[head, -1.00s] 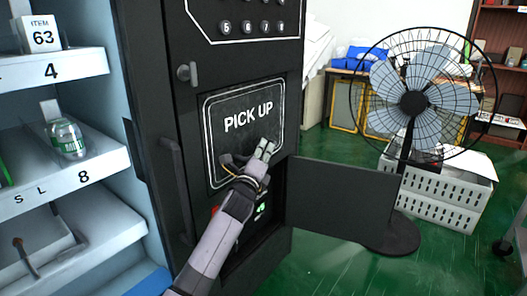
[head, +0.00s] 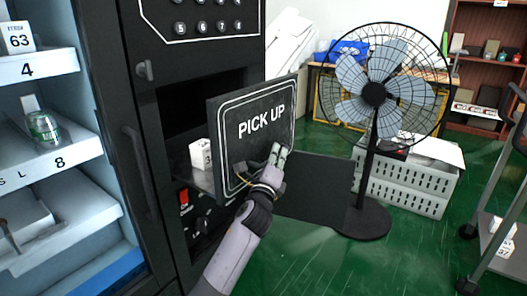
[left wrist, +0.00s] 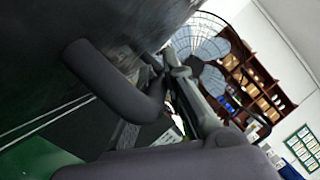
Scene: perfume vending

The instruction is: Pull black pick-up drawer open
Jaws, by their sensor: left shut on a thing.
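The black pick-up drawer (head: 250,115), with "PICK UP" in white on its front, stands pulled out from the black vending machine (head: 110,80). A dark opening shows behind and above it. A small white box with a number (head: 201,154) sits in the drawer behind its front. My left gripper (head: 277,158) is at the lower right of the drawer front, shut on the drawer's handle, which it mostly hides in the head view. In the left wrist view a dark curved handle (left wrist: 110,80) is close to the camera. My right gripper is not in view.
A black panel (head: 315,190) stands out from the machine below the drawer, to its right. A standing fan (head: 375,95) and white crates (head: 410,185) are behind it. A cart (head: 495,240) is at the right edge. Green floor (head: 330,265) is open in front.

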